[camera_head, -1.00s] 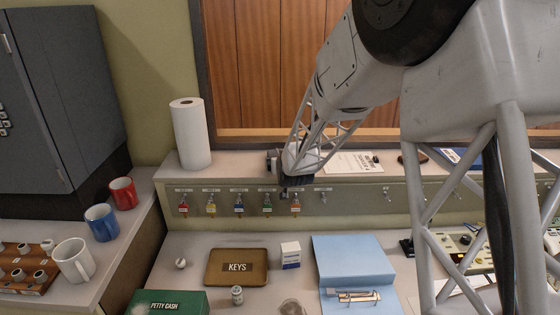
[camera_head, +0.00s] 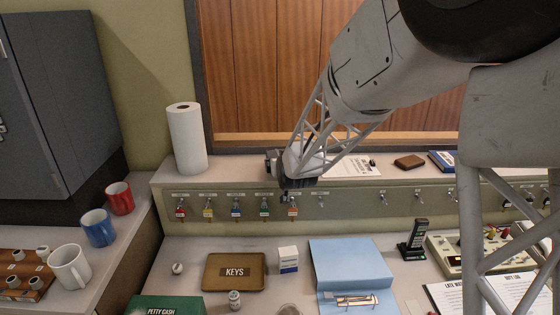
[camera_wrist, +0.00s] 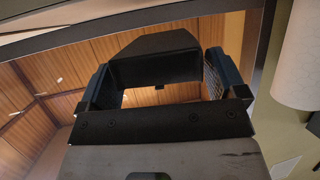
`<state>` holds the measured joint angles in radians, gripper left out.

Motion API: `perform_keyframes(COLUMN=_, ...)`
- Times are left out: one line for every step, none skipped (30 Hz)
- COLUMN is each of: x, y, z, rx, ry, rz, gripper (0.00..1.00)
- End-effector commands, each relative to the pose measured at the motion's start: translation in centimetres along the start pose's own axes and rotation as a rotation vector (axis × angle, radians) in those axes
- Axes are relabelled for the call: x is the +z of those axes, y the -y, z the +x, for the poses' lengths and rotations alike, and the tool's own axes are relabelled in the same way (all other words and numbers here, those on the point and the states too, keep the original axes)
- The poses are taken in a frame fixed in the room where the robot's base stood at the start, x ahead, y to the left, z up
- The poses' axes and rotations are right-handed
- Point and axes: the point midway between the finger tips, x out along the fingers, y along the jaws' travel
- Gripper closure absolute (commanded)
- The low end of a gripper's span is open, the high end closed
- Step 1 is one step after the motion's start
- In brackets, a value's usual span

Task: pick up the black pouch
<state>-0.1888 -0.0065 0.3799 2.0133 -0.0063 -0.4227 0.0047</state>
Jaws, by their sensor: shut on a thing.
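My gripper (camera_wrist: 155,85) shows in the wrist view with its two dark fingers apart and a black, angular object between them. This looks like the black pouch (camera_wrist: 155,60), and the fingers are shut on it. In the head view my gripper (camera_head: 296,184) is at the front edge of the raised ledge, by the row of key hooks. I cannot make out the pouch there apart from the dark gripper parts.
A paper towel roll (camera_head: 187,138) stands left on the ledge (camera_head: 235,168). Tagged keys (camera_head: 264,209) hang below. A brown wallet (camera_head: 408,161) lies to the right. On the desk are a KEYS tray (camera_head: 234,286), a blue folder (camera_head: 350,262) and a handset (camera_head: 414,240).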

Motion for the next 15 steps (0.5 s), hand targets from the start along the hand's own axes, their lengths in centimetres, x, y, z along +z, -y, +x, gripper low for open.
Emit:
perform_keyframes(x=0.1, y=0.0, z=-0.9, rx=0.000, ry=-0.002, rz=0.000, gripper=0.35)
perform_keyframes(x=0.3, y=0.0, z=-1.3, rx=0.000, ry=-0.002, rz=0.000, gripper=0.35)
perform_keyframes(x=0.5, y=0.0, z=-1.9, rx=0.000, ry=-0.001, rz=0.000, gripper=0.35)
perform_keyframes(x=0.6, y=0.0, z=-2.3, rx=0.000, ry=-0.001, rz=0.000, gripper=0.35)
perform_keyframes(x=0.7, y=0.0, z=-2.8, rx=0.000, ry=-0.002, rz=0.000, gripper=0.35)
perform_keyframes(x=1.0, y=0.0, z=-3.4, rx=0.000, ry=-0.001, rz=0.000, gripper=0.35)
perform_keyframes(x=1.1, y=0.0, z=-3.8, rx=0.000, ry=-0.001, rz=0.000, gripper=0.35)
perform_keyframes(x=1.2, y=0.0, z=-4.2, rx=0.000, ry=-0.001, rz=0.000, gripper=0.35)
perform_keyframes(x=1.4, y=0.0, z=-4.8, rx=0.000, ry=-0.002, rz=0.000, gripper=0.35)
perform_keyframes(x=1.5, y=0.0, z=-5.2, rx=0.000, ry=-0.001, rz=0.000, gripper=0.35)
perform_keyframes(x=1.7, y=0.0, z=-5.6, rx=0.000, ry=-0.001, rz=0.000, gripper=0.35)
perform_keyframes(x=1.8, y=0.1, z=-6.2, rx=0.000, ry=-0.002, rz=0.000, gripper=0.35)
perform_keyframes(x=1.9, y=0.1, z=-6.6, rx=0.000, ry=-0.002, rz=0.000, gripper=0.35)
perform_keyframes(x=2.0, y=0.1, z=-6.9, rx=0.000, ry=-0.002, rz=0.000, gripper=0.35)
perform_keyframes(x=2.2, y=0.1, z=-7.4, rx=0.000, ry=-0.002, rz=0.000, gripper=0.35)
